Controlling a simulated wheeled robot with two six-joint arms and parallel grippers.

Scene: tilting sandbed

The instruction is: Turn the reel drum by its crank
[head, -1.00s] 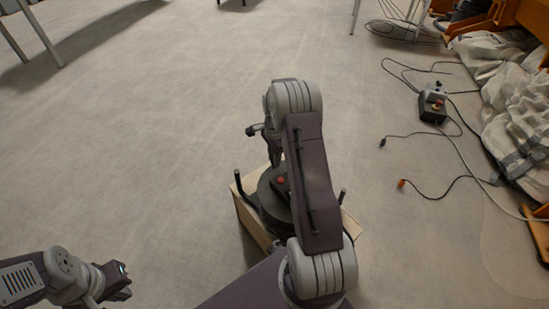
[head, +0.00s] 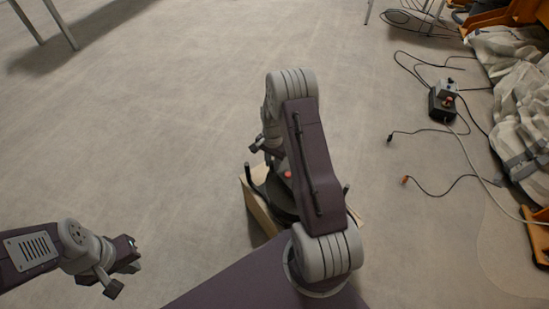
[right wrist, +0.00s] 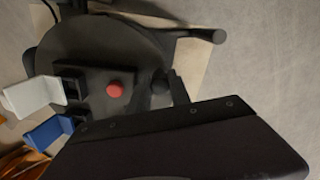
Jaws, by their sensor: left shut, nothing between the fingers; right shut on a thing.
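The reel drum (head: 278,204) is a dark round disc on a pale wooden board, partly hidden under my right forearm. In the right wrist view the drum (right wrist: 100,42) fills the upper left, with a red button (right wrist: 115,90) on its dark centre plate. The crank's black knob (right wrist: 159,83) shows beside that plate. My right gripper (right wrist: 168,85) is shut on the crank knob; its fingers are mostly hidden by the dark part in front. In the head view the forearm largely covers this grip. My left gripper (head: 134,252) is shut and empty, well left of the reel.
A white plug (right wrist: 32,97) and a blue plug (right wrist: 45,132) stick out of the reel's plate. A dark frame handle (right wrist: 212,36) stands beside the drum. A control box (head: 443,103), cables and a grey tarp (head: 520,100) lie at right.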

